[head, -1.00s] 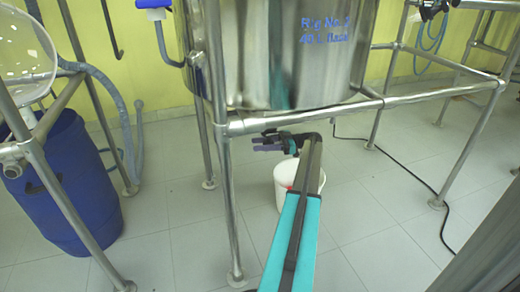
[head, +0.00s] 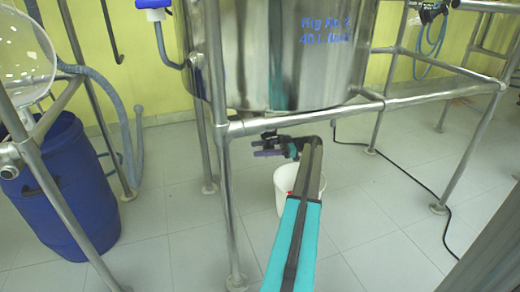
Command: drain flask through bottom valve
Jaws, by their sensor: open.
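The large shiny steel vessel (head: 285,60), with blue lettering that reads roughly "Rig No. 2, 40 L", hangs in a pipe frame. A small dark fitting (head: 268,133) shows under its bottom; it may be the bottom valve, but it is too small to tell its handle position. My gripper (head: 260,148) is open, its fingers pointing left, just below this fitting. I cannot tell whether they touch. A white bucket (head: 286,182) stands on the floor below, partly hidden behind my arm.
Frame posts (head: 224,180) and a horizontal rail (head: 300,118) stand close to my arm. A blue drum (head: 58,190) with a clear round glass vessel (head: 25,50) above it is at left. A black cable (head: 420,188) lies on the floor at right. Bare tiles lie in front.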

